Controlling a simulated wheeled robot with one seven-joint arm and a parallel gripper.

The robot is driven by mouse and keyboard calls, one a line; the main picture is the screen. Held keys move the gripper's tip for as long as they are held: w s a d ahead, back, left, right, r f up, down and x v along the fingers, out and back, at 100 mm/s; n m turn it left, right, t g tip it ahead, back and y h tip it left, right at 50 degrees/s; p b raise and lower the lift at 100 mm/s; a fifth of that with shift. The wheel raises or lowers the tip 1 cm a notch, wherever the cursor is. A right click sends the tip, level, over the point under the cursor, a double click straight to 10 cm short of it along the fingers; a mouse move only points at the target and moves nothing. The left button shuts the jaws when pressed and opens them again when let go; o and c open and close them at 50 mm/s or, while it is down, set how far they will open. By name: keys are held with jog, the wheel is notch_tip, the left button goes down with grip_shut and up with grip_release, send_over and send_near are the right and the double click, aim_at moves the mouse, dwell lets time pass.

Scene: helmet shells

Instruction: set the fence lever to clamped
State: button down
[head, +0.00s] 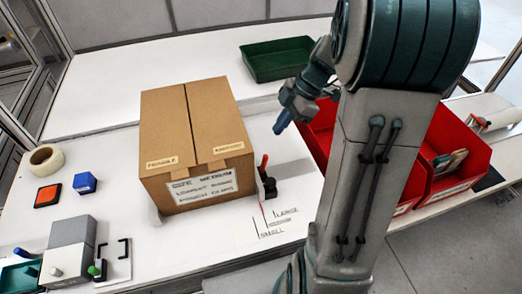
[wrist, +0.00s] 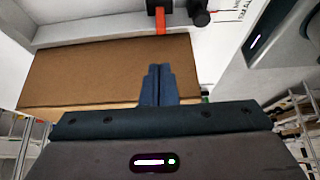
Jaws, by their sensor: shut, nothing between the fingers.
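The fence lever (head: 264,163) has an orange-red handle standing nearly upright on a black base (head: 269,188), close to the right side of the cardboard box. In the wrist view the orange handle (wrist: 161,22) shows at the top edge, beside black parts. I cannot tell from its stance whether it is clamped. My gripper (head: 281,125) is above the lever and a little to its right in the head view, apart from it. Its blue fingers (wrist: 158,72) are together and empty in the wrist view, over the box.
The cardboard box (head: 195,120) stands left of the lever. Size marks (head: 278,222) are printed on the white table in front of it. Red bins (head: 445,145) stand at right, partly behind my arm. A green tray (head: 275,58) lies behind. Tape, blocks and a grey fixture sit at left.

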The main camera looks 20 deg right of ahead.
jog(key=p, duration=0.1)
send_near(264, 164)
jog(key=a+f, duration=0.2)
jog(key=w+a+f, duration=0.1)
jog(key=a+f, duration=0.1)
jog(key=a, duration=0.1)
